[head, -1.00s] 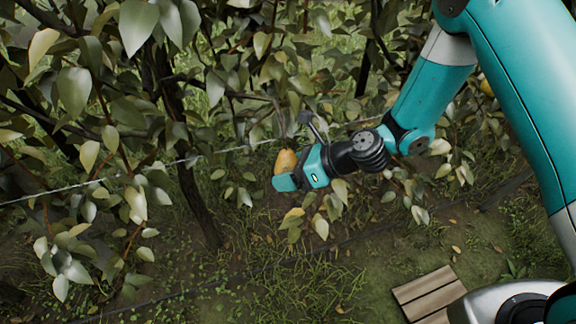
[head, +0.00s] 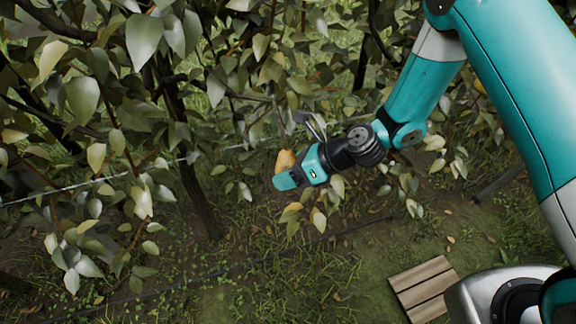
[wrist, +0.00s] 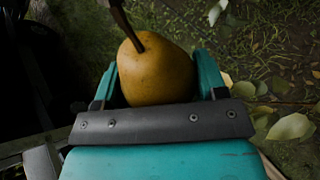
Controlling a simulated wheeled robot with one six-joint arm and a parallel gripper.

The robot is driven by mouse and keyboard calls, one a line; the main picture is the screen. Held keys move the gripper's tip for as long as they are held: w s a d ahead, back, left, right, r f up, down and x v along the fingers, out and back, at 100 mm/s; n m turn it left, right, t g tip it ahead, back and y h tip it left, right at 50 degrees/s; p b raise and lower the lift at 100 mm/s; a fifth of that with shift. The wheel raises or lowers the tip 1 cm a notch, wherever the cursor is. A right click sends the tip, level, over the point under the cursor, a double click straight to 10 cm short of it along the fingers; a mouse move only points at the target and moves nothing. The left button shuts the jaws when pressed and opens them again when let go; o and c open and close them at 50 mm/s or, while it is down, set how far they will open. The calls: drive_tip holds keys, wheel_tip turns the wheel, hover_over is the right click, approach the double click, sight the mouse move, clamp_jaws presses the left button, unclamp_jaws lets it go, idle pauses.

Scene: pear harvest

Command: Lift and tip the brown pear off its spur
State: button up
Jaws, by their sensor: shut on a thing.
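The brown pear (wrist: 157,72) sits between the two teal fingers of my gripper (wrist: 158,80) in the wrist view, one finger on each side. A dark brown stalk or spur rises from its top and leaves the picture at the upper edge. In the head view the pear (head: 285,160) shows as a small golden-brown patch behind my gripper (head: 289,172), which covers its lower part. My gripper is shut on the pear. The join between stalk and branch is out of the wrist view and too small to tell in the head view.
Leafy branches (head: 85,98) fill the left and the back. A trunk (head: 190,180) stands left of my gripper, and a thin wire (head: 75,189) runs across the row. A slatted wooden crate (head: 424,284) is on the ground at lower right. Grass below my gripper is open.

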drive_tip(key=shift+s+d+r+m+g+p, duration=0.15)
drive_tip(key=shift+s+r+m+g+p, duration=0.25)
drive_tip(key=shift+p, duration=1.05)
drive_tip(key=shift+s+f, duration=0.1)
drive_tip(key=shift+f, duration=0.05)
drive_tip(key=shift+g+p, duration=0.3)
drive_tip(key=shift+p, duration=0.1)
drive_tip(key=shift+s+d+r+m+g+h+p, duration=0.1)
drive_tip(key=shift+s+r+m+g+h+p, duration=0.25)
drive_tip(key=shift+p, duration=0.55)
drive_tip(key=shift+s, duration=0.1)
drive_tip(key=shift+r+p, duration=0.1)
drive_tip(key=shift+p, duration=0.25)
